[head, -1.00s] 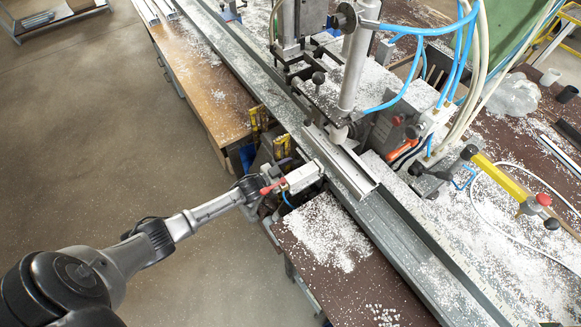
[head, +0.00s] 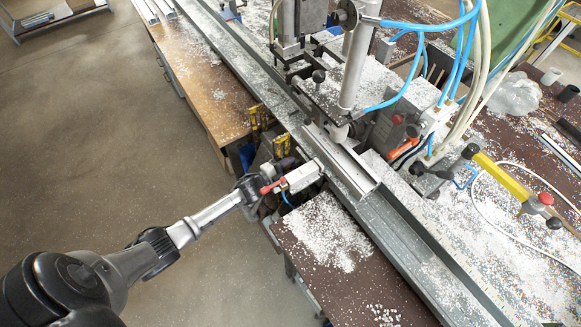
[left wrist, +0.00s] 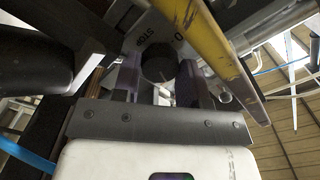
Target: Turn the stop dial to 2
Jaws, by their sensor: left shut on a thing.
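The stop dial is a round black knob (left wrist: 158,65) on a pale plate (left wrist: 150,38) in the left wrist view. The plate carries the letters STOP and a 0 near the knob. My left gripper (left wrist: 157,85) is shut on the knob, one finger on each side. No pointer mark on the knob is clear, so I cannot tell its setting. In the head view my left gripper (head: 256,192) is at the near side of the bench, and the dial is hidden there. My right gripper is in neither view.
A yellow bar (left wrist: 205,35) passes just above the dial in the left wrist view. A long metal rail (head: 405,230) and a clamp column (head: 357,65) stand beyond.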

